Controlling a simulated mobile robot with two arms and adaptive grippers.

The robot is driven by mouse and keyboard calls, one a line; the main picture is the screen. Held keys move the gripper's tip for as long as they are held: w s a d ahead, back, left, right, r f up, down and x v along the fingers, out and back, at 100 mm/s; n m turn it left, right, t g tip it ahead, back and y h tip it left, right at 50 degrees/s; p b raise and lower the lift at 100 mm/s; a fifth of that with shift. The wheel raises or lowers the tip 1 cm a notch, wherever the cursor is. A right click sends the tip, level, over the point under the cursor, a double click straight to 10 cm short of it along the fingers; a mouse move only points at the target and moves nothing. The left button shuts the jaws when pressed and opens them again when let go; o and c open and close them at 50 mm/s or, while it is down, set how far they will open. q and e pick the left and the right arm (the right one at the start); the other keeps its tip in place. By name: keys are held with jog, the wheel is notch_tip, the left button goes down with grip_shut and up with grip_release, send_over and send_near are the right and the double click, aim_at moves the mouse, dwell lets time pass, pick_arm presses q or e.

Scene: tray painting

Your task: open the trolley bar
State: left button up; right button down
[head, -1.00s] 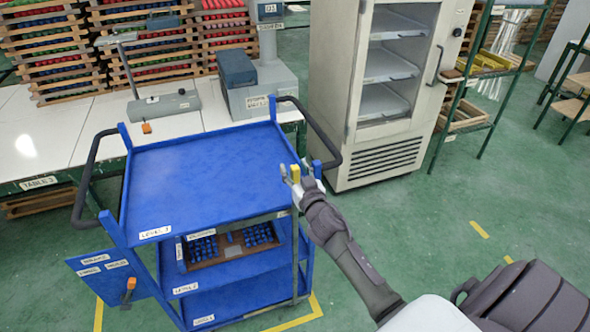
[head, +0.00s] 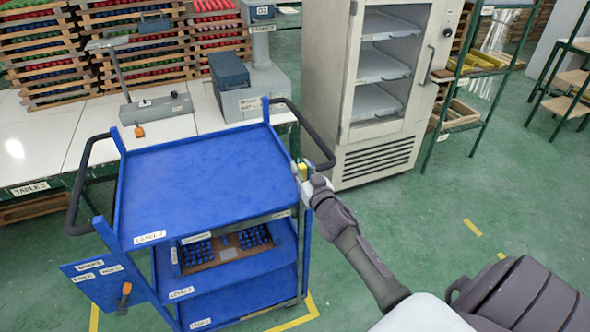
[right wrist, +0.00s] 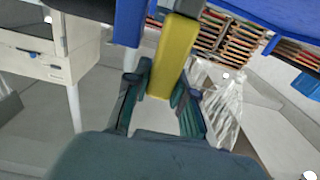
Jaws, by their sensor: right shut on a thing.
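The blue trolley (head: 200,180) stands in front of me with its top shelf empty. The trolley bar's yellow end (head: 303,170) shows at the trolley's right side, near the front right corner. My right gripper (head: 304,178) is shut on this yellow part. In the right wrist view the yellow bar (right wrist: 172,58) stands between the two fingers of my right gripper (right wrist: 160,98), close to a blue trolley part. The rest of the bar is hard to make out. My left gripper is not in view.
A brown tray with blue pieces (head: 225,246) sits on the trolley's middle shelf. A black handle (head: 320,135) curves out at the right rear. A white cabinet (head: 375,160) stands behind right; white tables (head: 75,130) stand behind left. Green floor (head: 430,225) is open at right.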

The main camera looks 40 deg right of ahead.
jog(key=shift+d, duration=0.15)
jog(key=c, duration=1.2)
grip_release()
jog(key=shift+o, duration=1.2)
jog(key=shift+s+d, duration=0.1)
jog(key=shift+d, duration=0.05)
jog(key=v, duration=1.2)
